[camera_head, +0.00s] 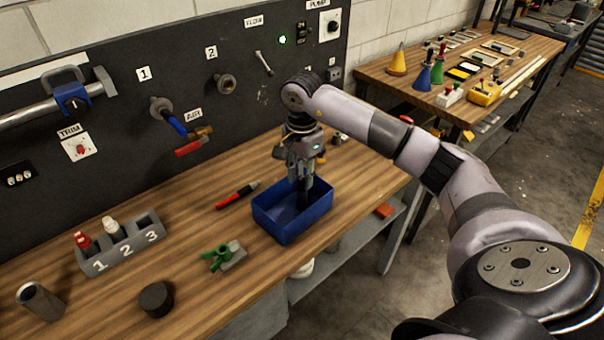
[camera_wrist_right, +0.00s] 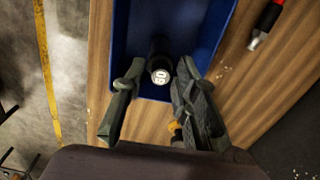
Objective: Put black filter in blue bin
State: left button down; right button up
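The blue bin (camera_head: 283,232) stands on the wooden bench near its front edge; its blue floor and walls also show in the wrist view (camera_wrist_right: 205,25). My right gripper (camera_head: 301,172) points down over the bin. In the wrist view its fingers (camera_wrist_right: 162,72) are apart, one on each side of the filter, with narrow gaps. My left gripper is not in view.
A dark tool panel (camera_head: 120,120) rises behind. A second bench (camera_head: 400,75) stands at the right.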

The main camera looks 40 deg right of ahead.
jog(key=shift+o, duration=0.5)
jog(key=shift+r, duration=0.45)
notch_tip(320, 180, up, 7)
jog(key=shift+f+b, duration=0.1)
jog(key=shift+b, duration=1.1)
jog(key=shift+r+p, duration=0.3)
jog(key=shift+r, duration=2.05)
